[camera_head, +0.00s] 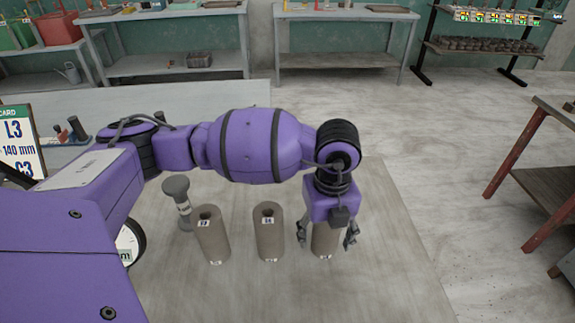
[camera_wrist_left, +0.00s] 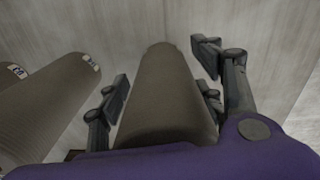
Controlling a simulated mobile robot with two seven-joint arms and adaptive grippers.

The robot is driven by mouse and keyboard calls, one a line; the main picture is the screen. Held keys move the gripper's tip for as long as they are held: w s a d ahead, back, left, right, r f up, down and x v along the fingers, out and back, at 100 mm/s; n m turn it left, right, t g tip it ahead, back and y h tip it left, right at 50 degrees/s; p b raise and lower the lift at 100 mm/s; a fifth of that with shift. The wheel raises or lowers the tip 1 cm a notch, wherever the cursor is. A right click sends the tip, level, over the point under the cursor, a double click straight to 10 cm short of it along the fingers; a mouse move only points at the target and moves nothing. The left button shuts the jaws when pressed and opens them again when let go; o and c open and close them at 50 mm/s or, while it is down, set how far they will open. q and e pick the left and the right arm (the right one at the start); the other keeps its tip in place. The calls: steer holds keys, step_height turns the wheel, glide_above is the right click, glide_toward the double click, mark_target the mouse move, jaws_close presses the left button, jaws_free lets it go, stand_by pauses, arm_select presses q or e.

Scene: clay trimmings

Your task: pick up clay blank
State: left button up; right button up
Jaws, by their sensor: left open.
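Three grey-brown clay cylinders stand upright in a row on the table (camera_head: 300,290). The left clay blank (camera_head: 213,238) and the middle clay blank (camera_head: 268,235) have small number labels near the top. The right clay blank (camera_head: 324,241) is partly hidden under my left gripper (camera_head: 327,236). The gripper points down and is open, with one finger on each side of this blank. In the left wrist view the blank (camera_wrist_left: 165,95) lies between the two open fingers (camera_wrist_left: 160,88), with gaps visible. My right gripper is not in view.
A grey flared stand (camera_head: 178,200) is left of the blanks, near a round dial (camera_head: 128,245). A sign card (camera_head: 20,142) stands at the left edge. A red-framed bench (camera_head: 540,180) is at the right. The table right of the gripper is clear.

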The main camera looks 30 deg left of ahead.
arm_select(q)
steer(key=shift+f, duration=0.25)
jaws_close()
steer(key=shift+r, duration=0.1)
steer(key=shift+w+r, duration=0.1)
